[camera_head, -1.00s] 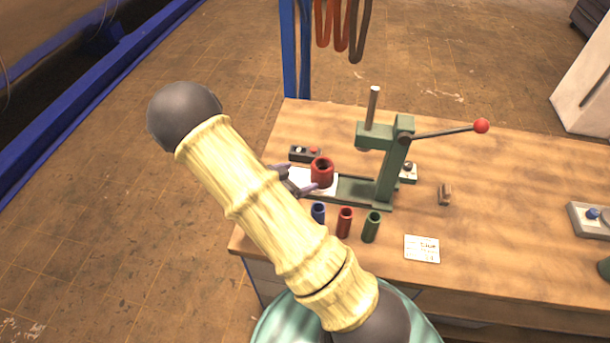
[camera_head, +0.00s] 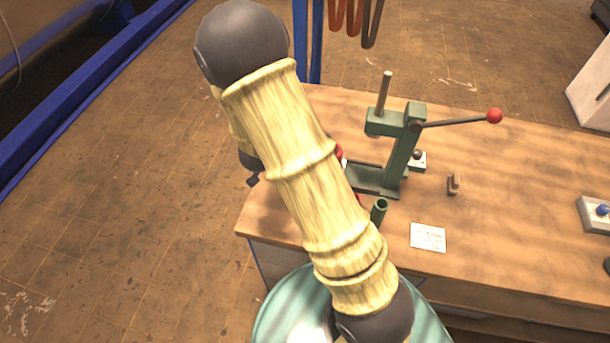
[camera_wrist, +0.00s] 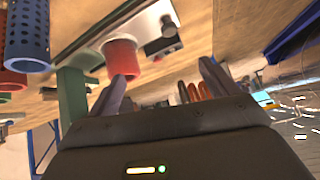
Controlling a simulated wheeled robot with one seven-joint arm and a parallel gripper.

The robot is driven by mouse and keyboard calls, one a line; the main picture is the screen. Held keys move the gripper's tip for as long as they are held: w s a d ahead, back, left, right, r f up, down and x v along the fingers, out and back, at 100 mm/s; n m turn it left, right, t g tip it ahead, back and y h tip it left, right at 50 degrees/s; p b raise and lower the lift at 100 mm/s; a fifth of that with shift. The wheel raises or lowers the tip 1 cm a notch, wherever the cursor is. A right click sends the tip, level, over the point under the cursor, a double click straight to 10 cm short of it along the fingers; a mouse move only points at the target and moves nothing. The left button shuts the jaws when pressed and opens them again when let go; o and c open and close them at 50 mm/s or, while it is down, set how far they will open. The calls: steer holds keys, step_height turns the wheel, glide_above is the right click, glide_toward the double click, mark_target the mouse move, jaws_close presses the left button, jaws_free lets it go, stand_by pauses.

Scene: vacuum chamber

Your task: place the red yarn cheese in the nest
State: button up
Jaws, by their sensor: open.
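The red yarn cheese (camera_wrist: 122,58) stands on a pale plate (camera_wrist: 88,35) in the wrist view. Only a sliver of the cheese (camera_head: 339,153) shows past my arm in the head view. The plate lies at the end of the green press's base (camera_head: 372,180); I cannot make out a separate nest outline under the cheese. My gripper (camera_wrist: 160,82) is open and empty, its two fingers spread apart. The cheese is beyond the fingertips, nearer the left finger in the wrist view, and appears clear of both.
The press has a lever with a red knob (camera_head: 494,116). A perforated blue tube (camera_wrist: 27,35) and a red tube (camera_wrist: 10,82) are near in the wrist view.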

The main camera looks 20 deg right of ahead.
steer(key=s+a+r+n+g+y, duration=0.1)
steer(key=s+a+r+n+y, duration=0.3)
steer(key=s+r+n+y, duration=0.25)
steer(key=s+d+r+n+g, duration=0.2)
steer(key=s+r+n, duration=0.1)
steer(key=s, duration=0.7)
steer(key=shift+s+d+r+g+h, duration=0.35)
steer(key=shift+d+r+g+h, duration=0.1)
steer(key=shift+r, duration=0.2)
steer(key=shift+n, duration=0.25)
